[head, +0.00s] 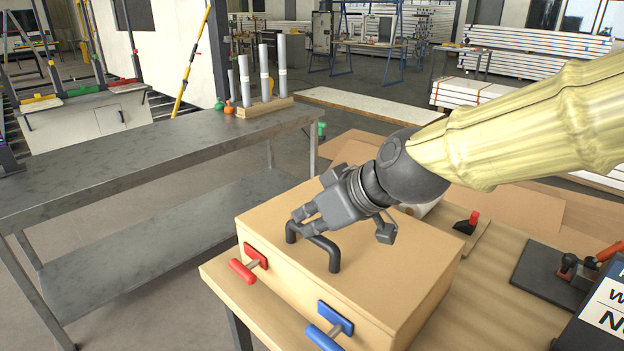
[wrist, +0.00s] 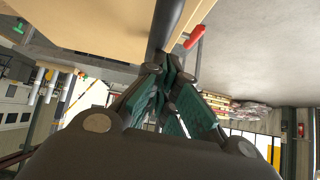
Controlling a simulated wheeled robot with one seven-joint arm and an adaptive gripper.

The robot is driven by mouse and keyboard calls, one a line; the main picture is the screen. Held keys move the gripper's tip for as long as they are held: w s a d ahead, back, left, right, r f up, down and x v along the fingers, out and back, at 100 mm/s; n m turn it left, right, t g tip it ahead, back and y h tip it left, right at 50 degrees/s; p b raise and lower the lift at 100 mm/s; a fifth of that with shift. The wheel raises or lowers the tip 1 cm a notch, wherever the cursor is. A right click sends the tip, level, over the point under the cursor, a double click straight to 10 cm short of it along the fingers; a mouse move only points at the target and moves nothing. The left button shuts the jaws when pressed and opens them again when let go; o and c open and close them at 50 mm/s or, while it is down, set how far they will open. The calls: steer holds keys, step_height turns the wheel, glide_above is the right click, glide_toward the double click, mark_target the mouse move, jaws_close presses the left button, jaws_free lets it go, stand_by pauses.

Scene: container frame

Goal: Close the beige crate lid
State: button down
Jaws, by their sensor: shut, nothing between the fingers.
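The beige crate (head: 310,282) stands on the wooden table. Its beige lid (head: 385,275) lies flat on top, and I see no gap along the front edge. A dark bar handle (head: 334,258) stands on the lid. My gripper (head: 298,219) is over the lid at the left end of the handle, with its fingers shut and empty. In the wrist view the closed fingertips (wrist: 170,66) are right by the dark handle (wrist: 166,22); whether they touch it I cannot tell. The arm hides part of the lid's back edge.
A red handle (head: 243,271) and a blue handle (head: 325,339) stick out of the crate's front. A dark plate with a tool (head: 548,274) and a sign (head: 606,312) are at the right. A grey metal table (head: 130,175) stands at the left, across a floor gap.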

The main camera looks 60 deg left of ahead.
steer(key=shift+s+d+f, duration=0.1)
steer(key=shift+s+f, duration=0.05)
steer(key=shift+f, duration=0.2)
steer(key=d+r+p, duration=0.2)
steer(key=d+r, duration=0.5)
steer(key=r, duration=0.4)
steer(key=shift+s+r+p, duration=0.2)
steer(key=shift+s+p, duration=0.05)
steer(key=shift+p, duration=0.05)
steer(key=shift+d, duration=0.15)
